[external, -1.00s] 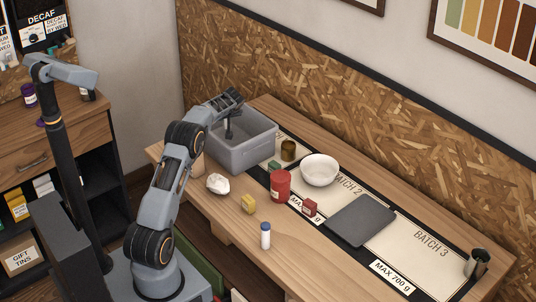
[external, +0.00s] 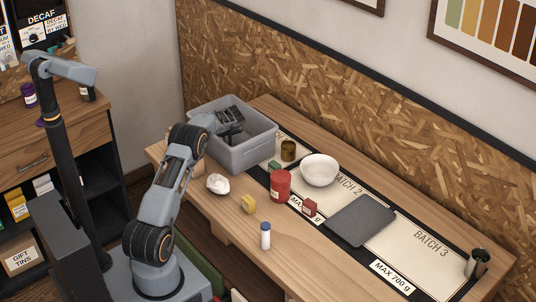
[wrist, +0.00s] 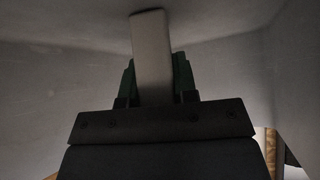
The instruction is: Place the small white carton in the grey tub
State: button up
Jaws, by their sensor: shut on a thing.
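The grey tub (external: 246,153) stands at the far left end of the workbench. My gripper (external: 232,130) reaches down inside the tub, and its fingertips are hidden behind the tub's wall in the external view. In the wrist view my gripper (wrist: 153,82) is shut on the small white carton (wrist: 151,42), a narrow pale block standing out between the dark green fingers. The tub's inner walls (wrist: 50,85) surround it in the wrist view. The carton's far end is close to the tub's inside surface; I cannot tell whether it touches. The carton is hidden in the external view.
A dark flat slab (external: 360,220) lies further right.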

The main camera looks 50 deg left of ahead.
jog(key=shift+f, duration=0.2)
jog(key=o, duration=1)
jog(key=shift+r, duration=0.1)
jog(key=shift+c, duration=0.2)
